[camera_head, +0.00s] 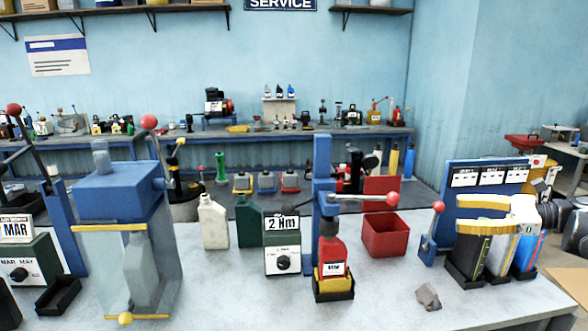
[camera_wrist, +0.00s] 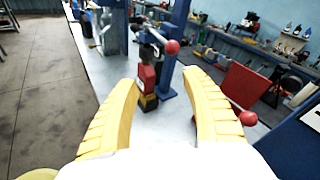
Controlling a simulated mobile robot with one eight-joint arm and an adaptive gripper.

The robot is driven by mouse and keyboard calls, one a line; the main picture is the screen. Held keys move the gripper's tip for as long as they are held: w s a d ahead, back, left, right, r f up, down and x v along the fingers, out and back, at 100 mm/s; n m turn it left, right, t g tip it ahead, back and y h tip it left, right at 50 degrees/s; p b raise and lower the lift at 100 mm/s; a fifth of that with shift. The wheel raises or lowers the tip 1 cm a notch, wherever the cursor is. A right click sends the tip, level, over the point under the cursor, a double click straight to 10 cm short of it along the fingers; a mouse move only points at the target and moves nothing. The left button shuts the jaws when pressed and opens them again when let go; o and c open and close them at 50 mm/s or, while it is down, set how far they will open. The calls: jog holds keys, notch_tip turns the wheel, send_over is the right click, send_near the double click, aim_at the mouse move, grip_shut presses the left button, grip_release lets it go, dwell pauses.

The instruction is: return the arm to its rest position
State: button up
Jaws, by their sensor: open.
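My gripper (camera_head: 462,213) is at the right of the head view, raised in front of the blue rack and pointing left. Its two yellow fingers are spread, with nothing held between them. In the wrist view the open fingers (camera_wrist: 161,80) frame the bench ahead. Part of my arm shows at the right edge of the head view.
The blue rack (camera_head: 487,177) with white labels stands close behind my gripper, and dark containers stand below it. A red bin (camera_head: 385,236), a red-knobbed lever (camera_head: 429,238) and a grey lump (camera_head: 428,296) are nearby. The front bench is bare around the lump.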

jog(key=s+a+f+n+g+h, duration=0.25)
jog(key=s+a+n, duration=0.2)
jog(key=a, duration=0.65)
jog(key=s+a+f+n+g+h, duration=0.1)
jog(key=s+a+n+h, duration=0.3)
jog(key=a, duration=0.6)
jog(key=s+a+f+n+t+h, duration=0.1)
jog(key=s+a+f+n+h, duration=0.1)
jog(key=s+n, duration=0.4)
jog(key=s+a+f+n+t+h, duration=0.1)
jog(key=s+f+n+h, duration=0.3)
jog(key=s, duration=0.8)
notch_tip(320, 180, down, 4)
jog(key=shift+s+a+r+n+h, duration=0.3)
jog(key=shift+a+n, duration=0.3)
jog(key=shift+n, duration=0.45)
